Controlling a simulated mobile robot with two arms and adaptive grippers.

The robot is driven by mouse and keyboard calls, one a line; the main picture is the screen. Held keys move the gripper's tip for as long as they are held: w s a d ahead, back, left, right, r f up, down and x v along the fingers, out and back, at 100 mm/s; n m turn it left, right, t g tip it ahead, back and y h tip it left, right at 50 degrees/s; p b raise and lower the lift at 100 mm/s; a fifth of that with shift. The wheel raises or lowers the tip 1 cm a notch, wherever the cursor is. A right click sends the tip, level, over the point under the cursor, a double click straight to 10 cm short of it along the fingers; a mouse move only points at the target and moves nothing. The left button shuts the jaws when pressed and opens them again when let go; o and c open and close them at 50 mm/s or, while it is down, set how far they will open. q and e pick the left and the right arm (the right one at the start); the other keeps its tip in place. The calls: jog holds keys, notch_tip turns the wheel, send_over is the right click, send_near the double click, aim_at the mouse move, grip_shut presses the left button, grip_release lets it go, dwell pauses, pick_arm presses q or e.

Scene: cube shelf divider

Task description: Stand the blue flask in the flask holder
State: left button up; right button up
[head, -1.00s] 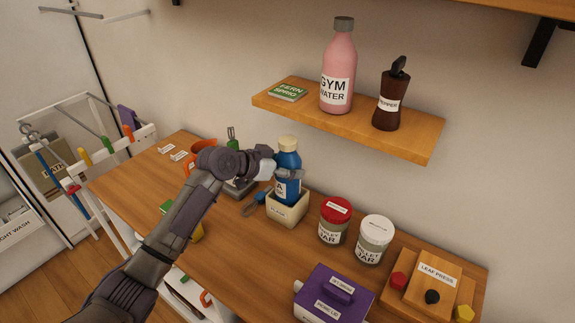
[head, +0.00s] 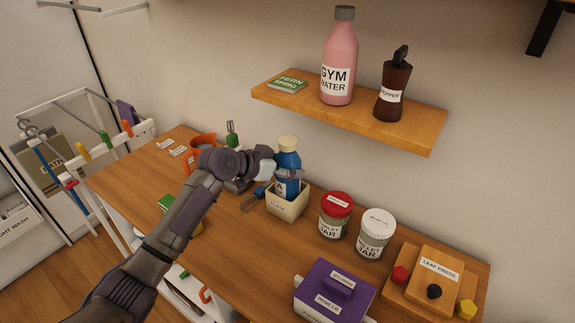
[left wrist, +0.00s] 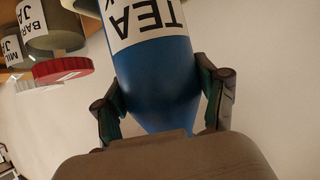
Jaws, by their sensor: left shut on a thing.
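The blue flask (head: 287,158) with a cream cap and a white label is upright in the head view. Its lower end is inside the cream flask holder (head: 288,205), a square open box on the wooden counter. The holder's front wall hides the flask's bottom, so I cannot tell whether it rests on the holder's floor. My left gripper (head: 281,172) is shut on the flask's body from the left. In the left wrist view the blue flask (left wrist: 155,75) fills the space between both fingers. My right gripper is not in view.
A red-lidded jar (head: 336,215) and a white-lidded jar (head: 376,233) stand right of the holder. A whisk (head: 253,199) lies close on its left. A wall shelf (head: 350,112) with a pink bottle (head: 339,60) and a pepper mill (head: 393,88) overhangs behind.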

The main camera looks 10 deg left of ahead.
aim_at(277, 178)
pick_arm(q)
jog(key=shift+f+b, duration=1.55)
jog(key=shift+f, duration=0.55)
jog(key=o, duration=1.5)
jog(key=shift+o, duration=0.4)
jog(key=shift+f, duration=0.1)
jog(key=shift+s+a+r+p, duration=0.3)
jog(key=shift+s+r+p, duration=0.1)
jog(key=shift+p, duration=0.1)
jog(key=shift+p+v, duration=1.2)
jog(key=shift+v, duration=0.8)
jog(key=shift+f, duration=0.1)
